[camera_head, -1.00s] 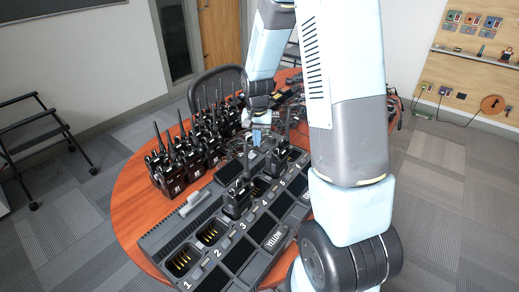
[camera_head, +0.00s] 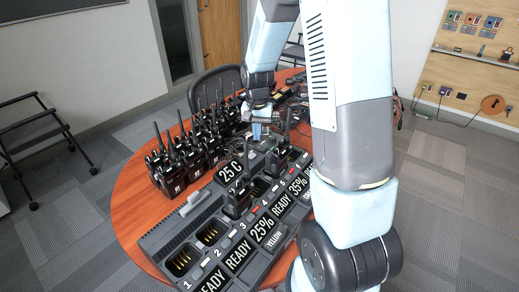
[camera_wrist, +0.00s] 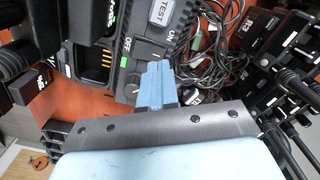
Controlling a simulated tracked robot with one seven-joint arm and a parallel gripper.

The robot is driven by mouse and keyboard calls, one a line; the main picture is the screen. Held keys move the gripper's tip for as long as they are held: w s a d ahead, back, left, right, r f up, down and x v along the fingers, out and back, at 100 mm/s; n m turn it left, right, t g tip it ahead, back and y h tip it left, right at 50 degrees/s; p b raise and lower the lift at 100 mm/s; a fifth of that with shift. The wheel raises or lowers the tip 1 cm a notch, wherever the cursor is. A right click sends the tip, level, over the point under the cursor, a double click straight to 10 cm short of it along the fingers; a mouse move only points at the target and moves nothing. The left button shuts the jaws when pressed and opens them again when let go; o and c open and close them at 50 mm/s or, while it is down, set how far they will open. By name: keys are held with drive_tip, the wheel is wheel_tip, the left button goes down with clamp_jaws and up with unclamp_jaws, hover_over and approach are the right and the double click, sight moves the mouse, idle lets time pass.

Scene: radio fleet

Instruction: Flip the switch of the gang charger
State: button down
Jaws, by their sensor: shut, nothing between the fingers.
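The gang charger (camera_head: 165,236) is a long dark unit on the round table, with numbered bays and lit displays reading READY, 25%, 35% and 25 C. In the wrist view its end panel (camera_wrist: 128,72) shows a dark rocker switch (camera_wrist: 156,52) between the OFF and ON labels. My gripper (camera_wrist: 155,66) is shut and empty, its blue fingertips right at the switch. I cannot tell whether they touch it. The fingertips hide part of the switch. In the head view my gripper (camera_head: 257,132) is at the charger's far end, and the switch cannot be made out.
Several black radios (camera_head: 170,172) stand along the table's left side, and some sit in the charger's bays. Tangled cables (camera_wrist: 205,62) lie close beside the charger's end. A chair (camera_head: 215,86) stands behind the table.

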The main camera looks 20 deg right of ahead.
drive_tip(key=shift+r, duration=2.05)
wheel_tip(320, 180, up, 9)
drive_tip(key=n+t, duration=0.1)
hover_over(257, 147)
drive_tip(key=s, duration=0.5)
drive_tip(key=s+r+n+t, duration=0.2)
drive_tip(key=s+r, duration=0.5)
drive_tip(key=s+r+n+t, duration=0.2)
drive_tip(key=s+r, duration=0.3)
drive_tip(key=s, duration=0.8)
drive_tip(key=shift+s+a+r+t, duration=0.2)
drive_tip(key=shift+s+t, duration=0.1)
drive_tip(key=shift+s, duration=0.05)
